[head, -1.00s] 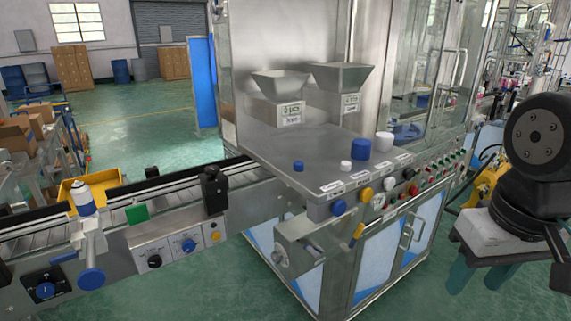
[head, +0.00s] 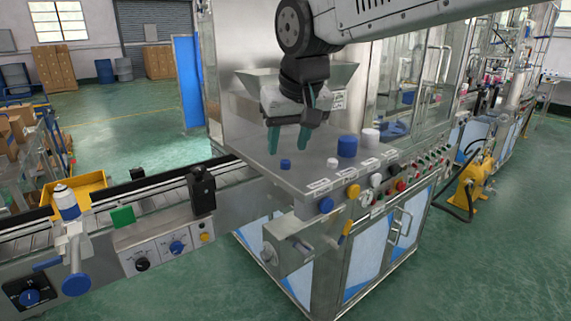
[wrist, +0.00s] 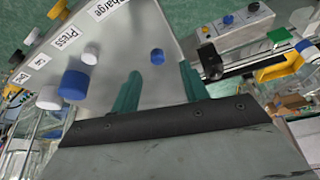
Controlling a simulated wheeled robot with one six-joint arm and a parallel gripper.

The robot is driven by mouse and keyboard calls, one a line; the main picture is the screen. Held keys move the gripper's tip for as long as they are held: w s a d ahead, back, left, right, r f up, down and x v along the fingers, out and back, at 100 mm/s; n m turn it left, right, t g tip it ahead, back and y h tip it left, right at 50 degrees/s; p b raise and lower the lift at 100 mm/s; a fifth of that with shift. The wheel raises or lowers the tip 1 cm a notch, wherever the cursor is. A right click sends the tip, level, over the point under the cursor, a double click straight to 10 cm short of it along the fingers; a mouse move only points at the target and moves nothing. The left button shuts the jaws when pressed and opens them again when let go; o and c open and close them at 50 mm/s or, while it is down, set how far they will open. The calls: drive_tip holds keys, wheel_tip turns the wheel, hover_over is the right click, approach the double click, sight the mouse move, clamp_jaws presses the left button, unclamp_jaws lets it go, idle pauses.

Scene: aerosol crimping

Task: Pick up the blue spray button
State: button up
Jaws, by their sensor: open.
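The blue spray button (head: 285,164) is a small blue cylinder standing on the steel shelf (head: 262,166) of the machine, near its left front part. It also shows in the wrist view (wrist: 157,57), ahead of the fingertips and between their lines. My gripper (head: 288,146) has teal fingers pointing down, open and empty, above and slightly behind the button in the head view. In the wrist view, its two fingers (wrist: 161,82) stand apart with nothing between them.
A small white button (head: 332,163), a larger blue cap (head: 347,146) and a white cap (head: 370,138) stand to the right on the shelf. A conveyor (head: 130,188) with a can (head: 66,203) lies left.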

sight(286, 161)
drive_tip(key=x, duration=0.4)
drive_tip(key=shift+w+d, duration=0.1)
drive_tip(key=shift+d, duration=0.05)
clamp_jaws()
drive_tip(key=shift+r, duration=0.1)
